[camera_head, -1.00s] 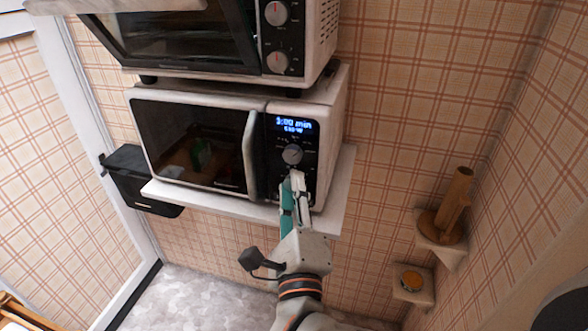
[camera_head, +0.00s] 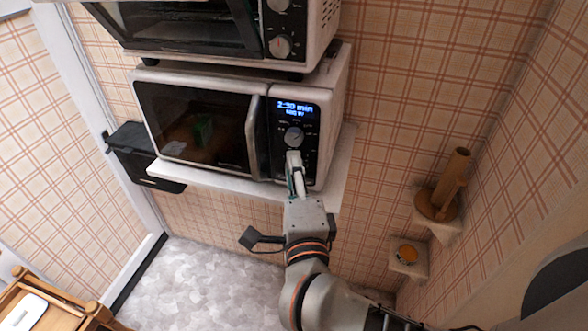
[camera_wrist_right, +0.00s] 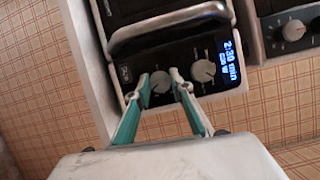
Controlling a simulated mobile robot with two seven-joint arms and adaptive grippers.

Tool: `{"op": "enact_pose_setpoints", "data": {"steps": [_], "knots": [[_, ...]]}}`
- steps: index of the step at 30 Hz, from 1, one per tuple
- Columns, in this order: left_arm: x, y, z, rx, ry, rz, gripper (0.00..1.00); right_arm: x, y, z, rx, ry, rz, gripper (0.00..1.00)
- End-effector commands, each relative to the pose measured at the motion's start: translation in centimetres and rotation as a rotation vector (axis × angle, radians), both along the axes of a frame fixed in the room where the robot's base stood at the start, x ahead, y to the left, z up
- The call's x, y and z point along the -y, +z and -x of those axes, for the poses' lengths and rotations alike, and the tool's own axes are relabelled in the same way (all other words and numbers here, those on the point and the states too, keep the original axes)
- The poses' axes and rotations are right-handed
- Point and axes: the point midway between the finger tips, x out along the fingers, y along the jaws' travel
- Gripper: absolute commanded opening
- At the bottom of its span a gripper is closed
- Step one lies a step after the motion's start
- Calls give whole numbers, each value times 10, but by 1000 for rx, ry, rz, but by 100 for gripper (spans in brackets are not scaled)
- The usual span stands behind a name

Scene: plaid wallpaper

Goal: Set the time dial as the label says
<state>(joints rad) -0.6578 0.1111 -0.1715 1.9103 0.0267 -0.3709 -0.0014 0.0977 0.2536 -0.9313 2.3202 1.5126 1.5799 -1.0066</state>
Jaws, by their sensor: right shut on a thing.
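The white microwave (camera_head: 170,75) stands on a wall shelf. Its lit display (camera_head: 295,107) reads 2:30 min, with a smaller power line below that is hard to read. The dial nearest the display (camera_wrist_right: 203,70) is free, just outside my fingers. My right gripper (camera_head: 294,162) reaches up to the panel from below and hides the lower dial in the head view. In the right wrist view its two fingertips (camera_wrist_right: 160,78) close around the lower dial (camera_wrist_right: 160,84). I cannot make out any label giving a time. My left gripper is not in view.
A second oven with dials (camera_head: 280,46) stands directly above the microwave. The white shelf (camera_head: 338,180) runs under it. A black box (camera_head: 135,150) hangs at left. Small wall shelves with a wooden holder (camera_head: 442,190) are at right. A wooden cart (camera_head: 60,310) is at lower left.

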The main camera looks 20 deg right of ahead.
Motion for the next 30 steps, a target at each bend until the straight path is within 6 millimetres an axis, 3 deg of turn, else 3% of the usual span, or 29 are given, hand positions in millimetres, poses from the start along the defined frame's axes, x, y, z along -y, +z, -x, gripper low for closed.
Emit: {"op": "enact_pose_setpoints", "data": {"steps": [8, 9, 10, 23, 30], "knots": [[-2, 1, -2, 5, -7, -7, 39, -1, -1, 0, -3, 2, -1, 1], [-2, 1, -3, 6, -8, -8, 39, -1, -1, 0, -3, 2, -2, 33], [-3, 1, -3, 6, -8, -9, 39, -1, -1, 0, -3, 2, -2, 39], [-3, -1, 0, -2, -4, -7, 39, -2, -1, 5, -2, 1, -1, 39], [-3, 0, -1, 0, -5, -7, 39, -10, -3, 43, -6, 2, -4, 39]]}}
